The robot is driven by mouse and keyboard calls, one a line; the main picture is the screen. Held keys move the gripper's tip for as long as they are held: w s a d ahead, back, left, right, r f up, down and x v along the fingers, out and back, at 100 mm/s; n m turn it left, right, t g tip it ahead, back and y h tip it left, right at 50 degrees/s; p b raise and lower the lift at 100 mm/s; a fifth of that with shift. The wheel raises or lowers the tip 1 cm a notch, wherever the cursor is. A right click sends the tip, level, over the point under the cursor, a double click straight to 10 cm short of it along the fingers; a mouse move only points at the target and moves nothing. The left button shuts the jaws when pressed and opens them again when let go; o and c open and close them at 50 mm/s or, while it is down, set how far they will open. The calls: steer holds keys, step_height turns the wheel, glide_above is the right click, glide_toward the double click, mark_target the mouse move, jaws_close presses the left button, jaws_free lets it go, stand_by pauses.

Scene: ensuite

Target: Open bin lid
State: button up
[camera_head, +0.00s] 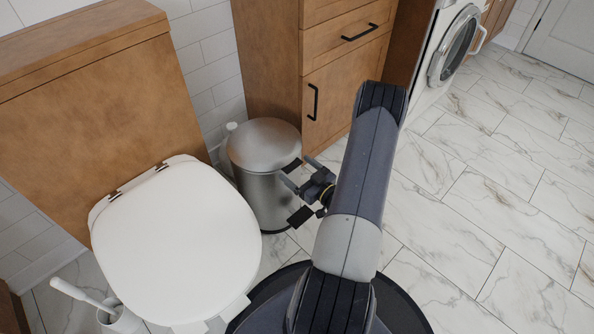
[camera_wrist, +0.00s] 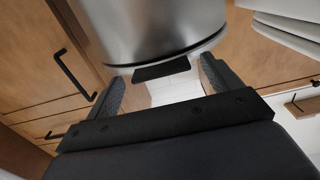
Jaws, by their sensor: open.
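A round steel bin (camera_head: 264,190) stands between the toilet and the wooden cabinet, with its domed lid (camera_head: 262,143) down. A flat black tab (camera_head: 292,165) sticks out from the front of the lid's rim. My gripper (camera_head: 299,174) is open and empty at the bin's front, near this tab. The wrist view appears upside down. There the bin (camera_wrist: 165,25) fills the top, and the black tab (camera_wrist: 160,72) shows between the two fingers of my gripper (camera_wrist: 160,76). I cannot tell whether they touch. A black piece (camera_head: 300,215), perhaps a pedal, shows low at the bin's front.
The white toilet (camera_head: 175,235) stands close on the left, with a brush holder (camera_head: 120,318) beside it. The cabinet (camera_head: 335,90) with black handles is right behind the bin. A washing machine (camera_head: 440,55) is further right. The marble-look floor (camera_head: 480,190) on the right is clear.

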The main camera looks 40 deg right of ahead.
steer(key=shift+w+a, duration=0.1)
steer(key=shift+w, duration=0.35)
